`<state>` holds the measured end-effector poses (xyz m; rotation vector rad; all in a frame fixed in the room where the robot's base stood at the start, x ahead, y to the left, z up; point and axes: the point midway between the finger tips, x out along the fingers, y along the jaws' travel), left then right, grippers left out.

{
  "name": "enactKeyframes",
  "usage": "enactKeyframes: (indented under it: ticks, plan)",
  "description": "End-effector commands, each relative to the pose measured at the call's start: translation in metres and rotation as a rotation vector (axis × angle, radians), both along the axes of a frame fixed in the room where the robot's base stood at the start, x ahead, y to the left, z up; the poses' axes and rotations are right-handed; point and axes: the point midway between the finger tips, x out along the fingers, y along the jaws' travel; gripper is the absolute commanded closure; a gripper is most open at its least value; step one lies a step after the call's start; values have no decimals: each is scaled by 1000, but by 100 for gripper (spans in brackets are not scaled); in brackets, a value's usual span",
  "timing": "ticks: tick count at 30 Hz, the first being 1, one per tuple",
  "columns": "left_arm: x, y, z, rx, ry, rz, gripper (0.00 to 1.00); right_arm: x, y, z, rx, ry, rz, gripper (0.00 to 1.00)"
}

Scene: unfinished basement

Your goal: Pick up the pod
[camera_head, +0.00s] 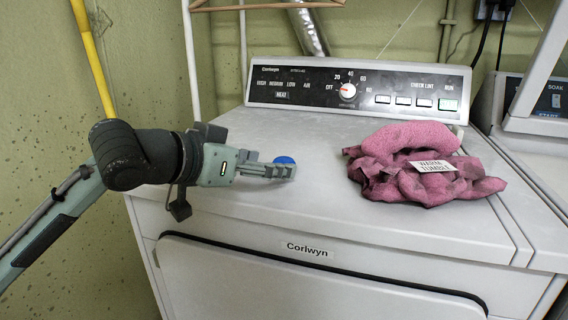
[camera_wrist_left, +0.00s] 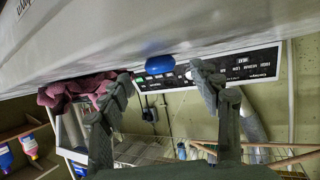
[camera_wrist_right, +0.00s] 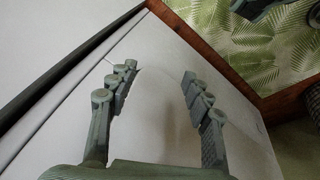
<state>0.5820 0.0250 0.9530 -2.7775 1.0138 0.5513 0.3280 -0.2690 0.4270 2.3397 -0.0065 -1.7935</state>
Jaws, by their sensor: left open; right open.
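The pod is the small blue rounded object (camera_head: 284,160) on the white top of the dryer (camera_head: 300,200), left of the pink cloth. In the head view its lower part is hidden by my left gripper (camera_head: 290,172), which reaches in low from the left. In the left wrist view the pod (camera_wrist_left: 160,64) lies between and just beyond the two spread fingertips (camera_wrist_left: 163,82). Neither finger clearly touches it. My left gripper is open and empty. My right gripper (camera_wrist_right: 160,76) shows only in its own wrist view, open and empty, away from the pod.
A crumpled pink cloth (camera_head: 425,180) with a white label lies to the right on the dryer top. The control panel (camera_head: 350,90) rises along the back edge. A wall stands at the left, another machine (camera_head: 540,150) at the right. The front middle of the top is clear.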

Motion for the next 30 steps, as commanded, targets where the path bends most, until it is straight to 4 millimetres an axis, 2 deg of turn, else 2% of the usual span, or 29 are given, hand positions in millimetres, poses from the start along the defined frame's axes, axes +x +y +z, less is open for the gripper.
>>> enactKeyframes:
  ticks: [6, 14, 24, 30]
  plan:
    - [19, -16, -9, -1, 1, -1, 37, 1, 0, -2, 2, -1, 1, 50]
    - [21, -17, -10, 0, 0, 0, 37, 1, 0, -2, 2, -2, 1, 50]
    - [21, -17, -10, 0, 1, 0, 79, 1, 0, -2, 2, -2, 1, 50]
    - [21, -17, -10, 0, 0, 0, 79, 1, 0, -2, 2, -1, 1, 50]
